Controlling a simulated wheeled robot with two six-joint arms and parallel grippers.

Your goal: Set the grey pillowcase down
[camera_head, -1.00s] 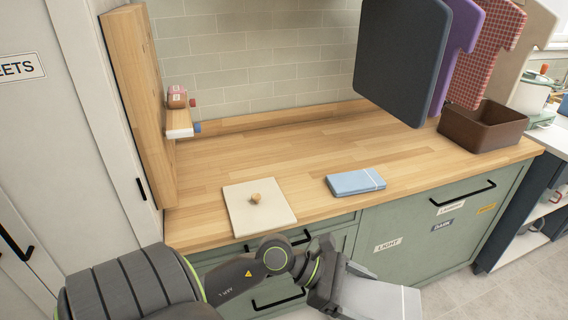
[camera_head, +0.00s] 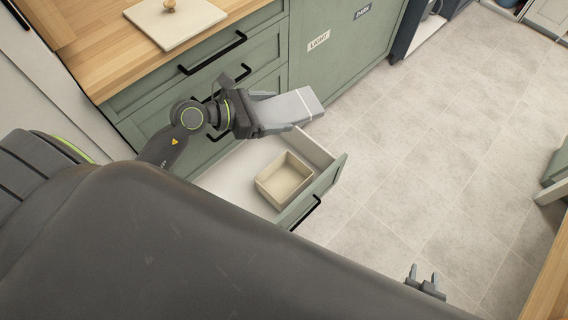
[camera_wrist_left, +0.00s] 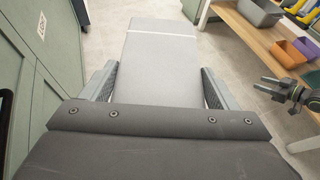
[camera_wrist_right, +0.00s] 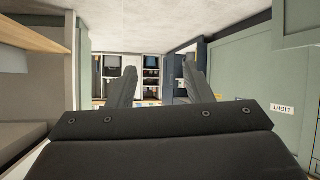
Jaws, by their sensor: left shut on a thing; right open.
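The folded grey pillowcase (camera_head: 296,108) is held flat in the air by my left gripper (camera_head: 262,113), in front of the green cabinet. In the left wrist view the pillowcase (camera_wrist_left: 160,60) fills the space between the two fingers of my left gripper (camera_wrist_left: 157,90) and has a pale stripe near its far end. An open drawer (camera_head: 322,187) lies below it, with a cream bin (camera_head: 266,186) inside. My right gripper (camera_head: 427,280) is low at the bottom right, over the floor. Its fingers stand apart and empty in the right wrist view (camera_wrist_right: 158,85).
A wooden counter (camera_head: 105,70) with a cream knobbed board (camera_head: 190,28) is above the drawers. Black handles stick out from the drawer fronts. Tiled floor (camera_head: 420,150) is clear to the right. A wooden edge (camera_head: 550,280) shows at the bottom right.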

